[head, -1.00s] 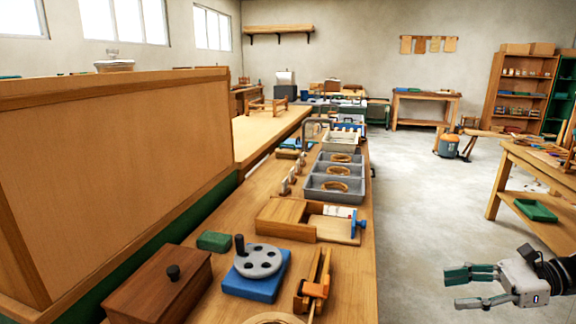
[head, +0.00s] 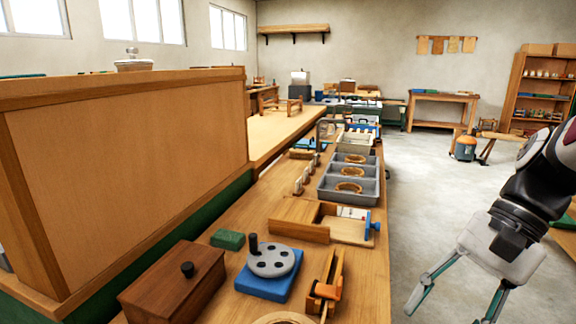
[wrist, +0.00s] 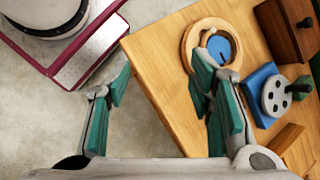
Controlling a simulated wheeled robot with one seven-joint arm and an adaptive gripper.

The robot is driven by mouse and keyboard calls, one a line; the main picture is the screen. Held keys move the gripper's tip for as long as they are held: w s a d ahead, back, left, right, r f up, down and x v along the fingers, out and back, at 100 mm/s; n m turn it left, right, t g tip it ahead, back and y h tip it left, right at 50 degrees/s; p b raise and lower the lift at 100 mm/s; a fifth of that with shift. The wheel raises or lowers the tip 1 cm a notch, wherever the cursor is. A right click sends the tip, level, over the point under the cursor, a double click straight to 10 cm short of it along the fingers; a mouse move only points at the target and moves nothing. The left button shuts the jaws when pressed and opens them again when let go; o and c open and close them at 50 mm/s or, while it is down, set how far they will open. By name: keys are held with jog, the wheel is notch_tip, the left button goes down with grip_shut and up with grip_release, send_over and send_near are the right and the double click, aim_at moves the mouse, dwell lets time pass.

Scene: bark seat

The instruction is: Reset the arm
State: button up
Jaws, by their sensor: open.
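My gripper (head: 452,296) hangs at the right of the head view, fingers pointing down and apart, over the floor beside the long wooden workbench (head: 365,290). Nothing is between its fingers. In the wrist view my gripper (wrist: 158,85) is spread wide, with one finger over the floor and the other overlapping the bench corner near a round wooden ring with a blue disc (wrist: 219,46). The gap between the fingers shows floor and bench edge.
On the bench stand a brown lidded box (head: 172,283), a blue block with a grey crank disc (head: 270,268), an orange-and-wood clamp (head: 326,287), a wooden sliding box (head: 300,222) and grey trays (head: 348,178). A tall panel (head: 130,170) rises at left. Open floor (head: 420,180) lies right.

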jog(key=s+a+n+t+h, duration=0.1)
jog(key=s+n+t+h, duration=0.4)
jog(key=s+n, duration=0.6)
notch_tip(320, 180, up, 15)
jog(key=s+m+t+h+p, duration=0.1)
jog(key=m+p, duration=0.1)
jog(key=p, duration=1.1)
jog(key=shift+s+p, duration=0.15)
jog(key=shift+p, duration=0.25)
